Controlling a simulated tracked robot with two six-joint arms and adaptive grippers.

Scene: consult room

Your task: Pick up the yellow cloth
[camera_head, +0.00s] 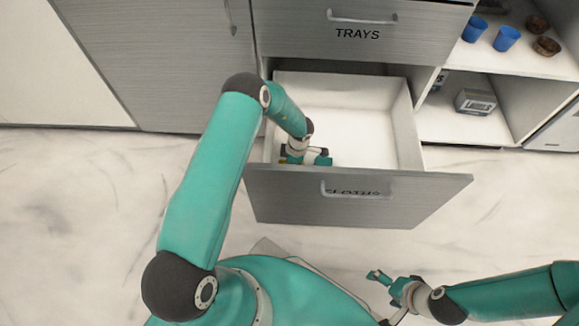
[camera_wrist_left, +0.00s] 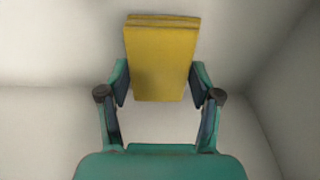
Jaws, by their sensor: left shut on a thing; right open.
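The yellow cloth (camera_wrist_left: 160,62) is a folded flat block between the two fingers of my left gripper (camera_wrist_left: 161,90) in the left wrist view. The gripper is shut on it. In the head view my left gripper (camera_head: 305,158) reaches down inside the open drawer (camera_head: 360,130), near its left front corner. Only a small bit of the yellow cloth (camera_head: 283,161) shows there; the gripper hides the rest. My right gripper (camera_head: 380,281) is open and empty, low in front of the drawer and to its right.
The drawer front (camera_head: 420,195) is labelled CLOTHS, and a shut TRAYS drawer (camera_head: 290,30) is above it. Open shelves (camera_head: 545,68) at right hold blue cups (camera_head: 507,38), brown bowls (camera_head: 546,46) and a small box (camera_head: 476,101). The rest of the open drawer looks empty.

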